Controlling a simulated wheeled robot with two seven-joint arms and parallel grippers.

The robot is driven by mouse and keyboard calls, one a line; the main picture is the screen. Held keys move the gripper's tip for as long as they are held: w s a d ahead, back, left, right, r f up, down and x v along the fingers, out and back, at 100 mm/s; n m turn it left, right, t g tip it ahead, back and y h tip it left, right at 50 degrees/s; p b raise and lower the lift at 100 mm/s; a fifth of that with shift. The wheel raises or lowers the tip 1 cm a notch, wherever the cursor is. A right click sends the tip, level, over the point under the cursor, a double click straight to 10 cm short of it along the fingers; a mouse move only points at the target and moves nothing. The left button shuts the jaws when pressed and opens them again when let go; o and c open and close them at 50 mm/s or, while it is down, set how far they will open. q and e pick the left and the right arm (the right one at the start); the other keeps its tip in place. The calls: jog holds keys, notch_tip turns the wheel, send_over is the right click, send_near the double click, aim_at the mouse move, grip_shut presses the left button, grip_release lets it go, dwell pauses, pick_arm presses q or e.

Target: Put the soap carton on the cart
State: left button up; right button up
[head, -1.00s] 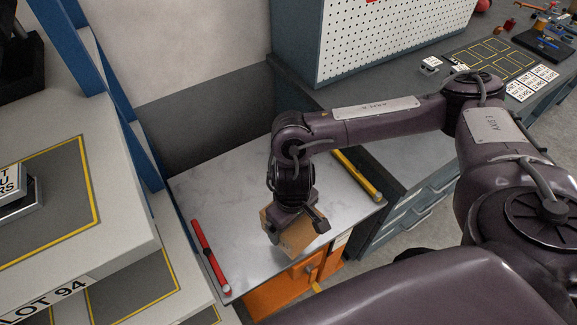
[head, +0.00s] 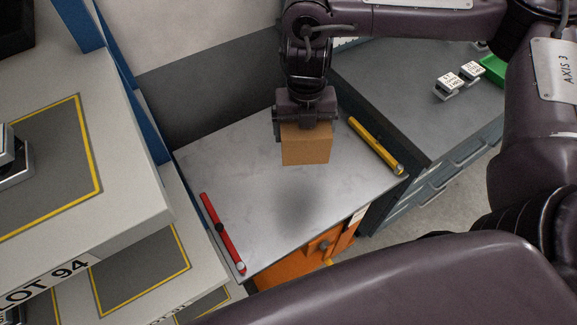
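The soap carton (head: 306,148) is a plain brown box in the head view. My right gripper (head: 305,124), on the arm coming in from the right, is shut on its upper part, with a finger on each side. The carton hangs over the cart (head: 240,170), which has a grey metal top and an orange body. A dark shadow lies on the top nearer to me, apart from the carton, so the carton appears to be held above the surface. Its underside is hidden. My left gripper is not in view.
A red bar (head: 221,232) lies along the cart top's left edge and a yellow bar (head: 375,144) along its right. Shelving (head: 130,215) stands close on the left, a grey workbench (head: 420,95) on the right. The middle of the cart top is clear.

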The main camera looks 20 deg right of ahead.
jog(key=shift+w+d+r+n, duration=0.1)
jog(key=shift+w+r+n, duration=0.1)
jog(key=shift+n, duration=0.35)
jog(key=shift+w+r+n, duration=0.15)
jog(key=shift+r+n, duration=0.05)
jog(key=shift+n, duration=0.35)
jog(key=n, duration=0.1)
jog(key=r+n, duration=0.1)
jog(key=shift+w+d+n+b, duration=0.1)
jog(key=shift+w+n+b, duration=0.15)
jog(key=shift+n+b, duration=0.1)
jog(key=shift+r+n, duration=0.1)
jog(key=shift+n, duration=0.15)
jog(key=shift+f, duration=0.35)
notch_tip(320, 180, down, 14)
jog(key=b, duration=0.6)
send_over(300, 179)
jog(key=shift+f, duration=2.55)
jog(key=shift+f, duration=0.15)
jog(key=o, duration=0.9)
jog(key=shift+c, duration=0.2)
